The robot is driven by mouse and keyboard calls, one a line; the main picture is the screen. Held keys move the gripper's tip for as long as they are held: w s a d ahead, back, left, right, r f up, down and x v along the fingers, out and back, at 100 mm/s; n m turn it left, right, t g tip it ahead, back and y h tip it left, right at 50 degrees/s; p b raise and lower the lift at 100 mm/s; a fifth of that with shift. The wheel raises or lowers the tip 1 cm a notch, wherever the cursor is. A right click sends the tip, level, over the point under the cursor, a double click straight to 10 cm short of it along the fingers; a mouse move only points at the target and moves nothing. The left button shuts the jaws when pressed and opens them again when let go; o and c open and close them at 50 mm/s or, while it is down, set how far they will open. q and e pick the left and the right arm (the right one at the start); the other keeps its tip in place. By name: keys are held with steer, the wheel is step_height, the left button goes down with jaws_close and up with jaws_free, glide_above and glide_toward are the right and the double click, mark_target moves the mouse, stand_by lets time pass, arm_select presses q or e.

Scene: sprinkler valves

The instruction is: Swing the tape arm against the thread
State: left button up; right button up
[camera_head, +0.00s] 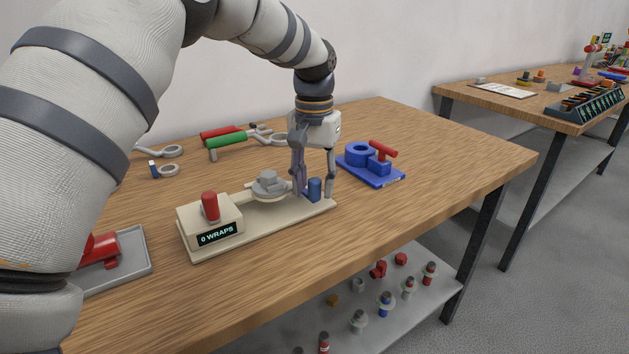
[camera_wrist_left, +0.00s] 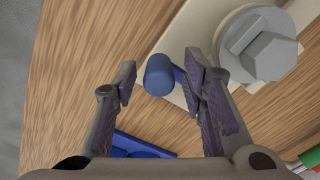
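The cream wrapping fixture (camera_head: 285,220) stands on the wooden table with a display reading "0 WRAPS". A red knob (camera_head: 210,206) sits at its left end, and a grey valve fitting (camera_head: 268,185) is in its middle. The tape arm's blue upright post (camera_head: 314,189) is near its right end. My left gripper (camera_head: 315,195) points down there with its fingers open on either side of the post. In the left wrist view the blue post (camera_wrist_left: 158,75) is between the spread fingers (camera_wrist_left: 162,88), and the grey fitting (camera_wrist_left: 258,45) lies to the right. Any thread on the fitting is not clear.
A blue fixture (camera_head: 372,178) with a red handle stands just right of the gripper. Green and red-handled tools (camera_head: 228,140) lie behind, and a grey tray (camera_head: 130,265) with a red part is at front left. The table's right side is clear.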

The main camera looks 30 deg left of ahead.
arm_select(q)
step_height(320, 180, up, 12)
stand_by(0.6)
